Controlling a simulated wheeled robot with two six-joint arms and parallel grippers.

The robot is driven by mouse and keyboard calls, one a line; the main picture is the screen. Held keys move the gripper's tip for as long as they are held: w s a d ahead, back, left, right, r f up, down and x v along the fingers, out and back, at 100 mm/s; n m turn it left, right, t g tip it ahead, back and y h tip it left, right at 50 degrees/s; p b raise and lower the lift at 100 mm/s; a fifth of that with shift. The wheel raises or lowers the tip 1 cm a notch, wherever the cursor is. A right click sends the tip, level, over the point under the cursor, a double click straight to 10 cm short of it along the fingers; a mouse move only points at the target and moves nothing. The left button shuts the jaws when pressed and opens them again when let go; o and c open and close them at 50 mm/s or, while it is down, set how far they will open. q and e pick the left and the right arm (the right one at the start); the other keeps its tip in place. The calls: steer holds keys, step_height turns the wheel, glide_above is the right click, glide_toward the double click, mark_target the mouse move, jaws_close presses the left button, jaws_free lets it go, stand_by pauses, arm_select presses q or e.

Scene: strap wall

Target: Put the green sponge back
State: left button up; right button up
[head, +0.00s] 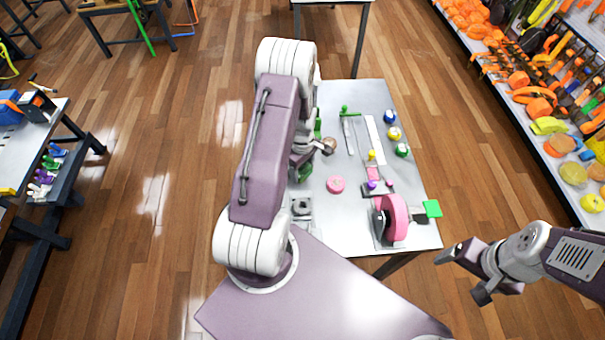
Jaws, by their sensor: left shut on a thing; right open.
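A flat bright green square (432,208), which looks like the green sponge, is at the right edge of the grey table (353,225), beside a pink wheel-like thing (392,217). My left gripper (312,149) is over the table's left part, mostly hidden by my own arm. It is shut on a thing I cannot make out. A brown round thing (329,146) and green parts (305,172) show close to it. My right gripper (470,272) is open and empty, off the table's front right corner, below and right of the green square.
A pink disc (336,185) lies mid-table. Blue (390,116), yellow (394,133) and green (402,150) round things line the right side. A green-handled tool (349,112) lies at the back. A loaded shelf (545,95) stands right; floor is clear between.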

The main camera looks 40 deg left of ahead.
mark_target(303, 175)
arm_select(q)
step_height(303, 175, down, 4)
steer(key=shift+w+f+p, duration=0.1)
steer(key=shift+p, duration=0.4)
steer(key=shift+f+b, duration=0.3)
steer(key=shift+b, duration=0.05)
steer(key=o, duration=1.2)
steer(key=shift+r, duration=0.15)
